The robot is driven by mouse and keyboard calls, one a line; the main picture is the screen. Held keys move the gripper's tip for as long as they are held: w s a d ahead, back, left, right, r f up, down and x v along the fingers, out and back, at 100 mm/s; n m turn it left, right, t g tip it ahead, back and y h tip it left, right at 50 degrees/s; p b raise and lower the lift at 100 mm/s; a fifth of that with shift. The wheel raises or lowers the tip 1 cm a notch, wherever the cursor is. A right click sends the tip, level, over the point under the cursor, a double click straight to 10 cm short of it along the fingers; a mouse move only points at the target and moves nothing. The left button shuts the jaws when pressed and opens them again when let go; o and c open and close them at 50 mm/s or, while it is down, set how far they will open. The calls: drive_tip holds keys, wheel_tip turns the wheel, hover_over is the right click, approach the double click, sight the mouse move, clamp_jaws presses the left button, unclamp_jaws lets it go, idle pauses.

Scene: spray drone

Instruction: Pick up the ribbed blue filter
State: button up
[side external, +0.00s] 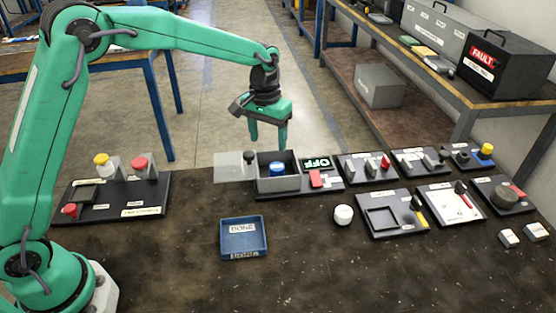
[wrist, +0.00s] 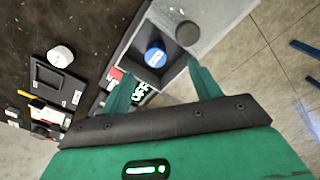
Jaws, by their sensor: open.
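The blue filter (side external: 277,169) sits inside a grey open-topped box (side external: 278,186) on a black base. Its top has a white label, and it also shows in the wrist view (wrist: 155,57). Its ribs are too small to make out. My gripper (side external: 268,146) hangs above the box, fingers pointing down, apart from the filter. In the wrist view my gripper (wrist: 158,80) has its two green fingers spread, with nothing between them. The filter lies beyond the fingertips there.
A translucent lid panel (side external: 230,167) with a dark knob (side external: 250,158) lies left of the box. A sign reading OFF (side external: 316,163) and a red switch stand right of it. A blue tray marked DONE (side external: 243,238) lies in front. A white round object (side external: 343,215) stands nearby.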

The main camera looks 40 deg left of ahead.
sight(277, 166)
drive_tip(key=f, duration=0.1)
drive_tip(key=w+d+f, duration=0.1)
drive_tip(key=f, duration=0.1)
drive_tip(key=shift+w+d+f, duration=0.15)
drive_tip(key=shift+w+f, duration=0.1)
drive_tip(key=shift+w, duration=0.15)
drive_tip(key=shift+w+f, duration=0.15)
drive_tip(key=shift+f, duration=3.75)
drive_tip(key=c, duration=1.1)
drive_tip(key=shift+c, duration=0.2)
drive_tip(key=shift+r, duration=0.15)
drive_tip(key=shift+r, duration=0.5)
drive_tip(key=r, duration=0.3)
drive_tip(key=shift+d+r, duration=0.15)
drive_tip(key=shift+d, duration=0.05)
drive_tip(key=s+d+r, duration=0.6)
drive_tip(key=s+d, duration=0.1)
drive_tip(key=d, duration=0.1)
drive_tip(key=shift+s+r, duration=0.2)
drive_tip(key=shift+s, duration=0.2)
